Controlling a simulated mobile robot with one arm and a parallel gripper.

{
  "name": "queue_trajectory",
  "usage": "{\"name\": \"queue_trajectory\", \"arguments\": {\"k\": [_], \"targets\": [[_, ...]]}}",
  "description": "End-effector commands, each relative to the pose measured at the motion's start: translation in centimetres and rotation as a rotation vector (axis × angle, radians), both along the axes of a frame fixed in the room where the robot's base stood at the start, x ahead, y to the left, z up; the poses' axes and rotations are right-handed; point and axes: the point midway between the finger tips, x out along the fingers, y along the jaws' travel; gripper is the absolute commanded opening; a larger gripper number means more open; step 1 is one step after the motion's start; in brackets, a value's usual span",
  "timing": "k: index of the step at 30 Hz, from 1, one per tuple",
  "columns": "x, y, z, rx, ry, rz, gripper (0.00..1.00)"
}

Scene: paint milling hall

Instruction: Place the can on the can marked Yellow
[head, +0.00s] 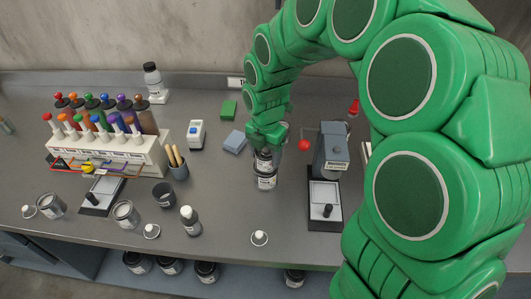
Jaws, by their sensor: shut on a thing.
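My green gripper (266,147) points down near the middle of the bench, shut on a small grey can (264,161). A second can (267,182) with a pale label stands upright on the bench directly under the held can. The held can appears to touch the top of the lower can, but I cannot tell whether it rests on it. The lettering on both labels is too small to read, so I cannot tell which can is marked Yellow. My fingers hide the top of the held can.
A grey device (332,152) stands close right of the cans. A cup of brushes (178,163) and a white bottle (190,221) stand to the left. A rack of coloured droppers (105,150) is at far left. The bench in front of the cans is mostly clear, save a white-knobbed piece (259,238).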

Motion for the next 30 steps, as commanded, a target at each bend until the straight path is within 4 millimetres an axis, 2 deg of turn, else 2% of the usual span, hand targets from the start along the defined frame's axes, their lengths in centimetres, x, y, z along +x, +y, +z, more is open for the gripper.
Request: {"name": "queue_trajectory", "arguments": {"k": [2, 3, 7, 16, 20, 26, 30], "targets": [[0.0, 0.0, -0.2, -0.001, 0.000, 0.000, 0.28], [0.0, 0.0, -0.2, -0.001, 0.000, 0.000, 0.70], [0.0, 0.0, -0.2, -0.001, 0.000, 0.000, 0.90], [0.0, 0.0, -0.1, -0.001, 0.000, 0.000, 0.91], [0.1, 0.1, 0.7, 0.001, -0.002, 0.000, 0.91], [0.0, 0.1, 3.6, 0.002, -0.001, 0.001, 0.91], [0.0, 0.1, 6.3, 0.003, -0.003, 0.000, 0.91]]}}
